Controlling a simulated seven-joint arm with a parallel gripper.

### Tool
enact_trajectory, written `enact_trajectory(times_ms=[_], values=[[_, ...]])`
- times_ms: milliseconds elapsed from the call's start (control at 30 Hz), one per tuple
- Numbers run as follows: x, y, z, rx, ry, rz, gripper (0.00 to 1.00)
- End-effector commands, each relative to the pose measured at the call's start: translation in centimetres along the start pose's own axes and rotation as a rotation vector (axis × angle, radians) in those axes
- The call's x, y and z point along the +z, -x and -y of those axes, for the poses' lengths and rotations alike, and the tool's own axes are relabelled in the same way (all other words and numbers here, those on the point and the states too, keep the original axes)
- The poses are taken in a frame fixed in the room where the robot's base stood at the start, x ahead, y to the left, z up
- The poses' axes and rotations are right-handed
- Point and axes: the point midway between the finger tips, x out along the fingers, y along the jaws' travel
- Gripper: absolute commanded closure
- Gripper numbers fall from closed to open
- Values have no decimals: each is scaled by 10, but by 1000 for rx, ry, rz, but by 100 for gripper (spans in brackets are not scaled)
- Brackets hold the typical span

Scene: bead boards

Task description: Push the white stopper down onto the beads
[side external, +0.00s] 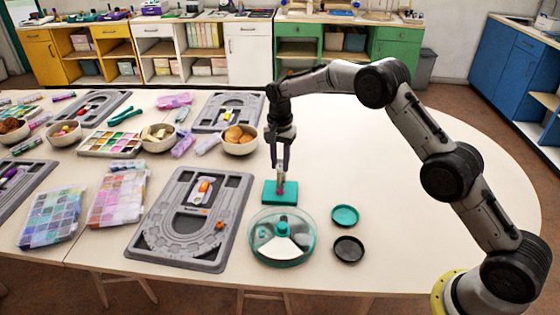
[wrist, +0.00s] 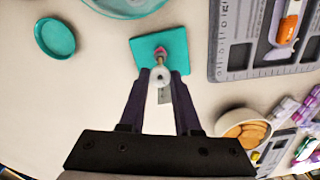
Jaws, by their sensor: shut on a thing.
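A teal square base (side external: 270,198) lies flat on the table below my gripper. It also shows in the wrist view (wrist: 178,47). Pink beads (side external: 281,188) stand near its middle, and a bit of pink shows in the wrist view (wrist: 160,56) just past the fingertips. My gripper (side external: 281,172) points straight down over the base. In the wrist view its fingers (wrist: 160,79) are shut on the white stopper (wrist: 160,74), a small round piece with a dark centre. The stopper is above the beads; whether it touches them cannot be told.
A round clear-lidded teal dish (side external: 283,259) stands just in front of the base. Teal (side external: 345,215) and black (side external: 348,249) shallow dishes lie to the right. A grey bead board (side external: 150,236) is left, and a bowl (side external: 239,147) stands behind. The table's right side is clear.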

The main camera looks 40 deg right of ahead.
Motion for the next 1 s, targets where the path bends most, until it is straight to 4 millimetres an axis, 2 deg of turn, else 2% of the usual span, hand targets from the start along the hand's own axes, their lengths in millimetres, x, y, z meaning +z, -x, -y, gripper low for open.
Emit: enact_trajectory(times_ms=[1000], values=[[0, -11, 0, -1, 0, 0, 100]])
